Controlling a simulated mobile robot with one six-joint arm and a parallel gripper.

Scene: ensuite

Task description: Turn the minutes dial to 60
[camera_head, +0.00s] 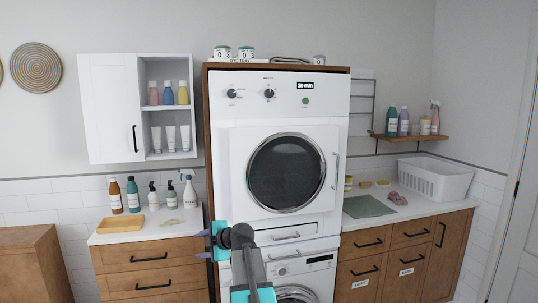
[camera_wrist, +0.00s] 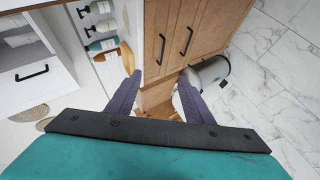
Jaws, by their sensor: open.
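A white dryer (camera_head: 225,150) stands in a wooden tall frame in the head view. Its top panel carries two dark round dials, a left dial (camera_head: 232,93) and a right dial (camera_head: 269,93), with a small lit display (camera_head: 306,86) and a green button (camera_head: 305,101) to their right. The dial markings are too small to read, so I cannot tell which is the minutes dial. My gripper (camera_head: 204,244) is well below the dials, in front of the frame's lower left, its fingers pointing left. In the wrist view my gripper (camera_wrist: 157,88) is open and empty.
The left counter (camera_head: 155,232) holds several bottles and a wooden tray (camera_head: 119,224). An open-sided wall cabinet (camera_head: 110,108) hangs above it. The right counter (camera_head: 410,208) holds a white basket (camera_head: 436,179). The dryer's round door (camera_head: 285,173) is closed.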

